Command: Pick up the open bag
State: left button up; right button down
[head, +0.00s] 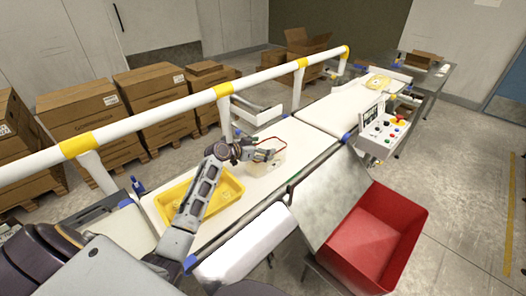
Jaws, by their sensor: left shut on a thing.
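The open bag (264,168) is pale and see-through, with a red rim around its open mouth. It stands on the white belt near the middle of the head view. My left gripper (265,155) reaches in from the left, above the yellow tray, and is shut on the bag's near upper side. The fingers hide part of that side. I cannot tell whether the bag's base touches the belt. My right gripper is not in view.
A yellow tray (229,190) lies on the belt under my left arm. A white guard rail (190,101) with yellow bands runs behind. A control box (375,145) stands to the right and a red bin (396,215) in front. Cardboard boxes (150,88) are stacked behind.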

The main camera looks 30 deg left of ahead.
pick_arm(q)
notch_tip(320, 180, up, 10)
jog(key=shift+f+b, duration=0.15)
jog(key=shift+b, duration=0.2)
jog(key=shift+w, duration=0.1)
dwell(0.8)
